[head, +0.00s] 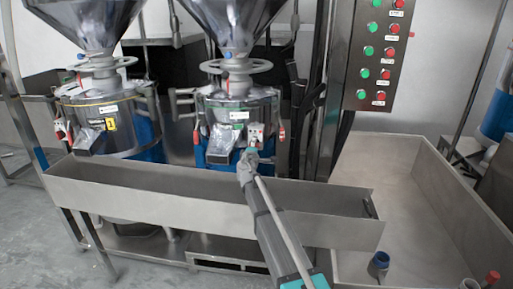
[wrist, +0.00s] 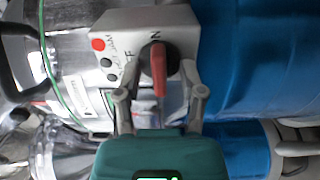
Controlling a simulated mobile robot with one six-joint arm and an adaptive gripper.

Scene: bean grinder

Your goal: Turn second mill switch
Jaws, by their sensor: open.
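The second mill (head: 240,107) is the right one of two steel mills with blue lower bodies. Its small light switch box (head: 255,131) is on the front right. In the wrist view the switch box (wrist: 128,35) carries a black round knob with a red lever, the switch (wrist: 160,72), and a red button. My gripper (head: 248,156) is in front of this box. In the wrist view my gripper (wrist: 160,92) is open, one finger on each side of the red lever. I cannot tell whether either finger touches it.
The first mill (head: 100,120) stands to the left. A long steel trough (head: 190,205) runs below both mills, under my arm. A panel of green and red buttons (head: 381,50) is at upper right. A wide steel tray (head: 400,180) fills the right side.

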